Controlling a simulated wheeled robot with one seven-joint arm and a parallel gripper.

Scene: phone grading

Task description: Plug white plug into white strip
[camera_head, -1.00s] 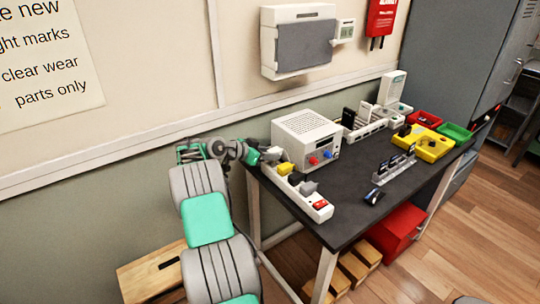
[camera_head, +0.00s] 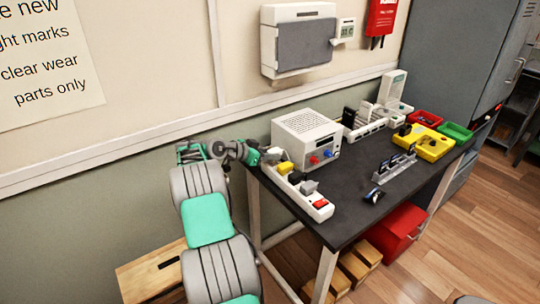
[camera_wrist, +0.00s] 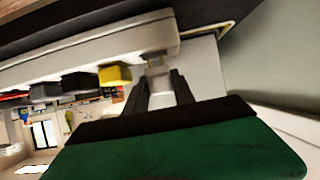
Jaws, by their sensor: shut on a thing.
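The white strip (camera_head: 318,209) lies along the left edge of the dark table, with a red switch at its near end. Yellow, black and grey plugs sit in it. The strip (camera_wrist: 70,62) also crosses the upper part of the wrist view. My gripper (camera_head: 262,157) is at the strip's far end. In the wrist view its dark fingers (camera_wrist: 164,88) are shut on the white plug (camera_wrist: 155,65), beside the yellow plug (camera_wrist: 115,75). The white plug appears to meet the strip's socket face; I cannot tell how deep its pins sit.
A white power supply box (camera_head: 306,138) stands close to the right of the strip. A phone rack (camera_head: 394,167), a yellow tray (camera_head: 432,148) and red and green bins lie farther right. The table's front middle is mostly clear. The wall is close behind my gripper.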

